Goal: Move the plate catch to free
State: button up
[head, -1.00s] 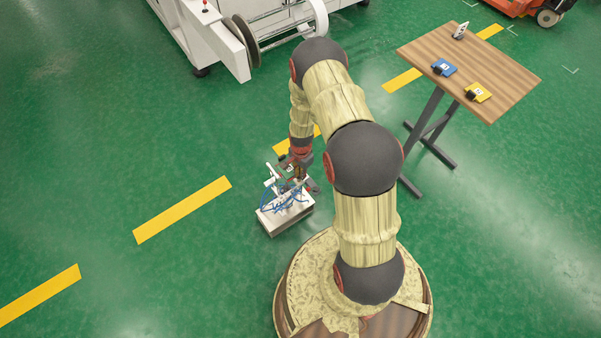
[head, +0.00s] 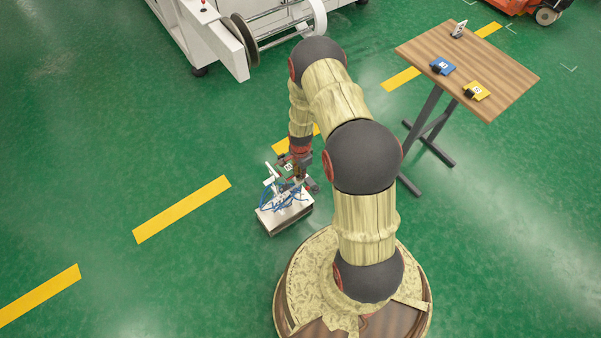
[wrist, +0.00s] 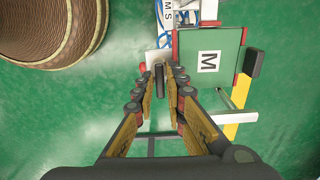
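A green plate (wrist: 212,62) with a white label marked M lies right of my fingertips in the wrist view, with red pieces at its corners. A short dark upright handle (wrist: 159,76), which may be the plate catch, stands between my fingertips. My gripper (wrist: 159,80) is open, with a finger on each side of this handle and narrow gaps showing. Contact is not visible. In the head view my gripper (head: 300,172) is low over a white box-like unit (head: 286,216) with blue hoses. The catch's setting cannot be read.
A black block (wrist: 255,62) sits at the plate's right edge. A wooden table (head: 500,65) with blue (head: 442,67) and yellow (head: 476,91) items stands at the right. A white machine (head: 215,40) is at the back. Green floor is free at the left.

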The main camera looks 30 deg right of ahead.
jog(key=o, duration=0.3)
notch_tip(320, 180, up, 12)
dwell(0.8)
dwell(0.6)
